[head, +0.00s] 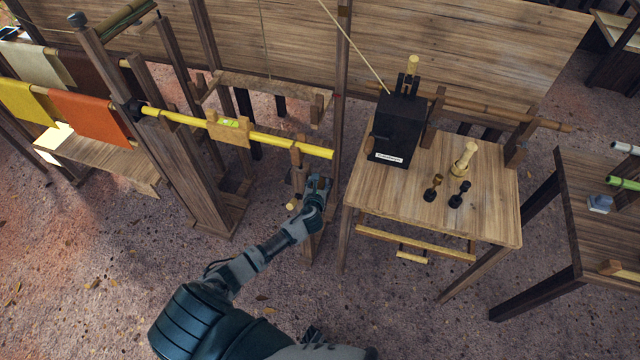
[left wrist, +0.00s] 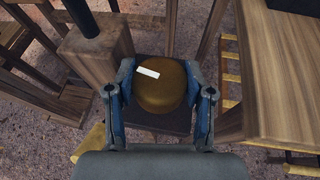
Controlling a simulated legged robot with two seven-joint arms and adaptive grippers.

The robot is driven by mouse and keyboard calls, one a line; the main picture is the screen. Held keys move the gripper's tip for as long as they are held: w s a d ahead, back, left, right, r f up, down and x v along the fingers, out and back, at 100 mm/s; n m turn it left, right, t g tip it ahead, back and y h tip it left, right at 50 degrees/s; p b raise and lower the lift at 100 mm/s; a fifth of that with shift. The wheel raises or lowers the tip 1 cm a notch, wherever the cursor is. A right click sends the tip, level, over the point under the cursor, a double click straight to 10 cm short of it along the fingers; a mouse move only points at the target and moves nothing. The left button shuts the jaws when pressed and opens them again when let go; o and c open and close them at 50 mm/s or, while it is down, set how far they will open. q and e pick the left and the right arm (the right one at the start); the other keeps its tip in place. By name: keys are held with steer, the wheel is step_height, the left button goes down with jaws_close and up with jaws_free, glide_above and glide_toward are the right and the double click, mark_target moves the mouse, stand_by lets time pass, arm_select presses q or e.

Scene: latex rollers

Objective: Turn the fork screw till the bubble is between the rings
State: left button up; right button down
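A yellow roller bar (head: 285,146) runs across the wooden posts. A wooden block on it carries a level with a green vial (head: 229,123); the bubble and rings are too small to make out. The bar's right end rests at a wooden fork (head: 296,152). My left gripper (head: 318,184) is just below and right of this fork. In the left wrist view, a round brass screw head (left wrist: 160,90) with a white mark sits between the gripper's two fingers (left wrist: 160,75), which appear to touch its sides. The screw is hidden in the head view. My right gripper is not seen clearly.
A wooden table (head: 400,200) at the right holds a black box (head: 398,130), a brass piece (head: 464,160) and two small dark knobs (head: 433,188). Yellow and orange sheets (head: 90,118) hang at the left. A wooden post (left wrist: 100,55) stands close left of the gripper.

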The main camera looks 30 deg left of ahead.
arm_select(q)
steer(key=shift+d+f+h, duration=0.15)
steer(key=shift+h, duration=0.25)
steer(key=shift+a+f, duration=0.15)
steer(key=shift+a, duration=0.25)
steer(key=shift+d, duration=0.1)
steer(key=shift+w+d, duration=0.1)
steer(key=shift+d, duration=0.15)
steer(key=shift+a, duration=0.15)
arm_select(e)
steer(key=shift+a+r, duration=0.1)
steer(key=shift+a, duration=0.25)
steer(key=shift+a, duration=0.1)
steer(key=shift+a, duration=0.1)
